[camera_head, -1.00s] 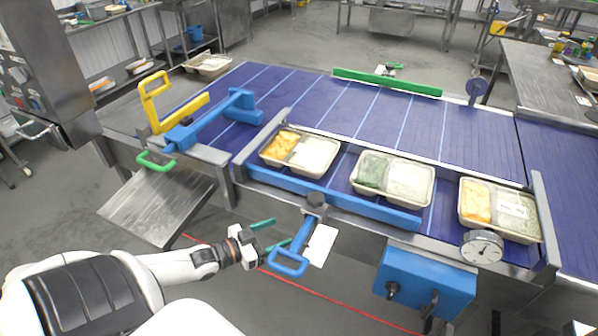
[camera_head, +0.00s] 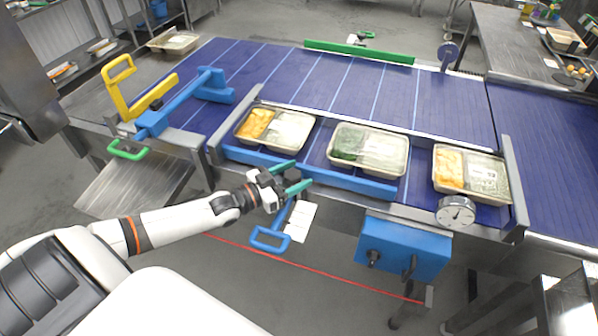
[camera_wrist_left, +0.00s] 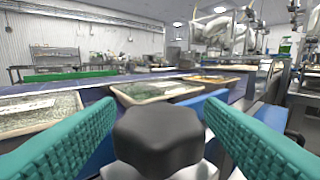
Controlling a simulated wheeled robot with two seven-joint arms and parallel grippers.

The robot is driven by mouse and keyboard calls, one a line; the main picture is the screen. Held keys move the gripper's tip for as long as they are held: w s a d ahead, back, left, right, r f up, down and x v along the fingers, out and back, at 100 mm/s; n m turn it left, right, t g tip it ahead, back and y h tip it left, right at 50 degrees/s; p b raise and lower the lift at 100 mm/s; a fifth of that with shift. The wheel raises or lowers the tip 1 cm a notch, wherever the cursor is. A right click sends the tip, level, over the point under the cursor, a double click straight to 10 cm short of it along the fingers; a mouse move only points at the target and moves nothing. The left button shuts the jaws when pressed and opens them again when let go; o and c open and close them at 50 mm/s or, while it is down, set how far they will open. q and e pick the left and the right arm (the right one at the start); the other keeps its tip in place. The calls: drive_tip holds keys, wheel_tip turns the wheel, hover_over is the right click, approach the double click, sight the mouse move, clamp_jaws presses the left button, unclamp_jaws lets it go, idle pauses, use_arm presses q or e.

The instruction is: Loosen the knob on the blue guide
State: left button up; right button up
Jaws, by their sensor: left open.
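The blue guide (camera_head: 340,178) is a long bar along the near edge of the conveyor, in front of the food trays. Its black lobed knob (camera_wrist_left: 158,136) fills the lower middle of the left wrist view. In the head view my gripper hides the knob. My left gripper (camera_head: 297,178) is open, with its teal fingers at the top of the blue-handled bracket (camera_head: 270,238). In the left wrist view the fingers stand on either side of the knob, with a visible gap at each side. My right gripper is not in view.
Three food trays stand behind the guide: left (camera_head: 290,130), middle (camera_head: 370,150) and right (camera_head: 470,174). A round dial (camera_head: 456,212) and a blue box (camera_head: 403,245) are at the right. A yellow handle (camera_head: 120,88) and green handle (camera_head: 128,150) are at the left.

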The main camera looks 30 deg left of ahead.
use_arm(q)
drive_tip(key=shift+w+d, duration=0.3)
drive_tip(key=shift+w, duration=0.5)
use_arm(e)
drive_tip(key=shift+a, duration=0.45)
use_arm(q)
drive_tip(key=shift+c, duration=0.2)
